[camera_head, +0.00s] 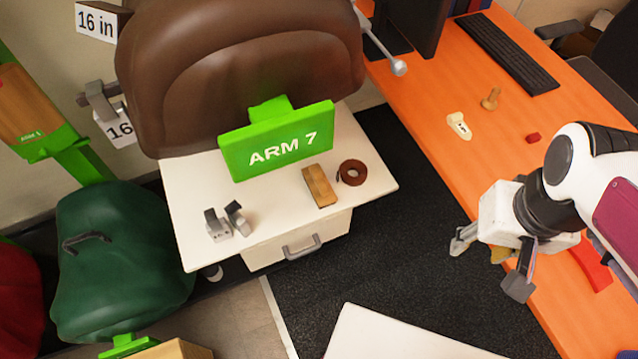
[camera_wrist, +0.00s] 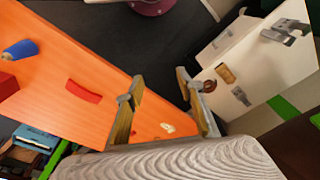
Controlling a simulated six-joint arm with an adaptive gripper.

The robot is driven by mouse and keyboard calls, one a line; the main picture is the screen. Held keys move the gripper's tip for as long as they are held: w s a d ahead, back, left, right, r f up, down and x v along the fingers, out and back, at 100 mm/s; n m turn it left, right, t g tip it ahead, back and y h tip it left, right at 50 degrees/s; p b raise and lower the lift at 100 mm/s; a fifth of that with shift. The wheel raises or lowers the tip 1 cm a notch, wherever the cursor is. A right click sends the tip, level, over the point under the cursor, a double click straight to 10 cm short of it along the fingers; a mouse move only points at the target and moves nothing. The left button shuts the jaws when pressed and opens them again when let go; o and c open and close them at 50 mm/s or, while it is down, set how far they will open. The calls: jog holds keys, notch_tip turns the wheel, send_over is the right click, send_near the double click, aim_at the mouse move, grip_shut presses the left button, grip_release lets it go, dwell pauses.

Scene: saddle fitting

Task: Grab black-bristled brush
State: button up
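A tan wooden block-shaped piece (camera_head: 322,184), apparently the brush, lies on the white cabinet top (camera_head: 366,205) in front of the green ARM 7 sign. A thin dark edge shows along its side, but I cannot clearly make out bristles. It seems to show small in the wrist view (camera_wrist: 225,73), right of my gripper. My gripper (camera_head: 489,264) is open over the edge of the orange desk, well to the right of the cabinet and apart from the brush. In the wrist view its two fingers (camera_wrist: 158,88) are spread with nothing between them.
A brown ring-shaped roll (camera_head: 352,172) lies right beside the brush. Grey metal clamps (camera_head: 226,221) stand left on the cabinet. The green ARM 7 sign (camera_head: 276,140) and brown saddle (camera_head: 240,70) rise behind. Dark floor (camera_head: 400,255) separates cabinet and orange desk (camera_head: 440,85).

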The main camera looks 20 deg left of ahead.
jog(key=w+a+f+n+g, duration=0.1)
jog(key=w+a+f, duration=0.15)
jog(key=f, duration=0.35)
jog(key=w+a+f+n+g, duration=0.1)
jog(key=w+a+f, duration=0.15)
jog(key=f, duration=0.35)
jog(key=n+t+y, duration=0.5)
jog(key=t+y, duration=0.5)
jog(key=t, duration=0.1)
send_near(326, 193)
jog(key=x, duration=0.2)
jog(key=f+x, duration=0.1)
jog(key=x, duration=0.1)
jog(key=shift+w+a+f, duration=0.1)
jog(key=shift+a+f, duration=0.05)
jog(key=shift+a, duration=0.05)
jog(key=shift+w+r, duration=0.15)
jog(key=shift+r, duration=0.4)
jog(key=shift+a, duration=0.15)
jog(key=shift+x, duration=1.25)
